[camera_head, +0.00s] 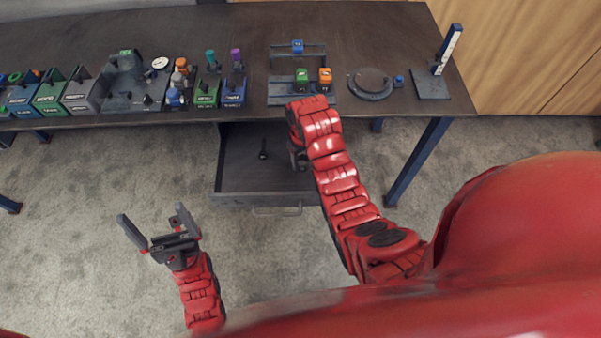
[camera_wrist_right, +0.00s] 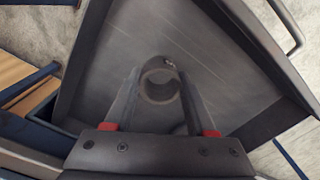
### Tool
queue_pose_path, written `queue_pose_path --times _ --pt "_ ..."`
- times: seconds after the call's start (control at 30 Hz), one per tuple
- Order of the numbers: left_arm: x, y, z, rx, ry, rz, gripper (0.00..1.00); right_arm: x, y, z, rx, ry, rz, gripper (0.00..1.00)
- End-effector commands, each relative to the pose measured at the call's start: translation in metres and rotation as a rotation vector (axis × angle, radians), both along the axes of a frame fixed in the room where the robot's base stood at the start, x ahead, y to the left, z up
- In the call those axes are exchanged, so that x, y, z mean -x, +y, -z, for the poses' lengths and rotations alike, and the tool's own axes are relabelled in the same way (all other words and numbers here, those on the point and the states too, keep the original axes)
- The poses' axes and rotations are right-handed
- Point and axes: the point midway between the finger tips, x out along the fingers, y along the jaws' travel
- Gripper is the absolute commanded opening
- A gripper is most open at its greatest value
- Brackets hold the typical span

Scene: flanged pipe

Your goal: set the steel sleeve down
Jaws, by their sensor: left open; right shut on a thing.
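The steel sleeve (camera_wrist_right: 160,98) is a short grey ring-shaped tube, seen end-on in the right wrist view. My right gripper (camera_wrist_right: 160,80) is shut on it, with one finger on each side. Sleeve and gripper are over the open drawer; I cannot tell whether the sleeve touches the drawer floor. In the head view my right gripper (camera_head: 298,158) is at the drawer's right side, mostly hidden by its own arm, and the sleeve cannot be made out there. My left gripper (camera_head: 158,228) is open and empty, over the carpet at lower left.
The open dark drawer (camera_head: 240,186) hangs under the workbench (camera_head: 365,28); a small black item (camera_head: 263,149) is in it. Bins (camera_head: 50,95), a rack with colored blocks (camera_head: 300,88), a round plate (camera_head: 371,84) and an upright post stand on the bench. The drawer's left part looks mostly free.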

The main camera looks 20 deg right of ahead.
Motion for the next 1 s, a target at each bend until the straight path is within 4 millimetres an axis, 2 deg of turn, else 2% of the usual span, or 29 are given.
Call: queue_pose_path --times 0.2,0.4,0.77,0.8,0.93,1.0 --pt "0.000 0.000 0.003 0.000 0.000 0.000 1.00 0.001 0.000 0.026 0.000 0.005 0.001 0.00" --pt "0.000 0.000 -0.007 0.000 0.000 0.000 1.00 0.001 0.000 0.046 0.000 0.002 0.001 0.00" --pt "0.000 0.000 -0.003 0.000 0.000 0.000 1.00 0.000 0.000 0.052 0.000 0.000 0.000 0.00" --pt "0.000 0.000 -0.004 0.000 0.000 0.000 1.00 0.000 0.000 0.051 0.000 0.000 0.000 0.61" --pt "0.000 0.000 -0.004 0.000 0.000 0.000 1.00 0.000 0.000 0.051 0.000 0.000 0.000 0.84" --pt "0.000 0.000 -0.004 0.000 0.000 0.000 1.00 0.000 0.000 0.051 0.000 0.000 0.000 0.86"
